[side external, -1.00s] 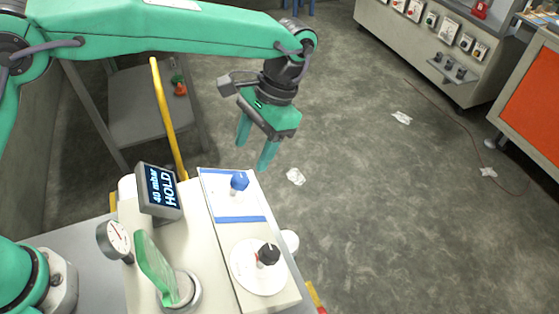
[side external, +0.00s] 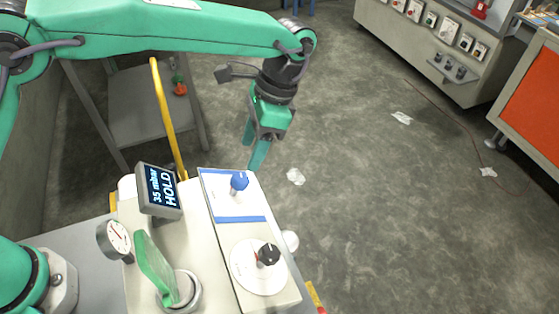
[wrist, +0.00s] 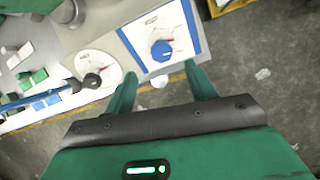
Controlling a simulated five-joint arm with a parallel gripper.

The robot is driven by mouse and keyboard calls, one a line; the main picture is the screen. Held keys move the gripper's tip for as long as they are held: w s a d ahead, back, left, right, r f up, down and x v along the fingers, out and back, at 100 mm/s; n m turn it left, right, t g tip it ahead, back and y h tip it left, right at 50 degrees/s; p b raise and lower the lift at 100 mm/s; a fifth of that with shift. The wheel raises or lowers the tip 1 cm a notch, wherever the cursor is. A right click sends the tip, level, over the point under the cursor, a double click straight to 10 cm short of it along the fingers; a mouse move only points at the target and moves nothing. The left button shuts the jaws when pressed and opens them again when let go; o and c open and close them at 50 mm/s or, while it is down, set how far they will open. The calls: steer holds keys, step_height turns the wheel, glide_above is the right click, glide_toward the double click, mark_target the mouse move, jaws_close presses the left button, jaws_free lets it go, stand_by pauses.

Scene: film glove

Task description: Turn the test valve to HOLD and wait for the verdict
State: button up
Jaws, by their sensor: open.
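A blue knob (side external: 239,181) stands on a white plate with blue bands; it also shows in the wrist view (wrist: 161,50). A black knob (side external: 268,254) with a red mark sits on a round white dial (side external: 246,272); it also shows in the wrist view (wrist: 92,80). I cannot tell from the labels which knob is the test valve. The display (side external: 162,188) reads "35 mbar HOLD". My gripper (side external: 256,152) is open and empty, above and behind the blue knob, apart from it. In the wrist view its fingers (wrist: 160,70) point towards the blue knob.
A round gauge (side external: 116,238) and a green upright piece (side external: 156,265) stand at the box's left. A yellow rail (side external: 168,115) rises behind. Several small coloured blocks (wrist: 35,75) lie left in the wrist view. Scraps (side external: 296,177) lie on the open floor.

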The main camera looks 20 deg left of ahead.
mark_target(240, 178)
steer(key=shift+x, duration=3.8)
steer(key=shift+a, duration=0.1)
steer(key=c, duration=1)
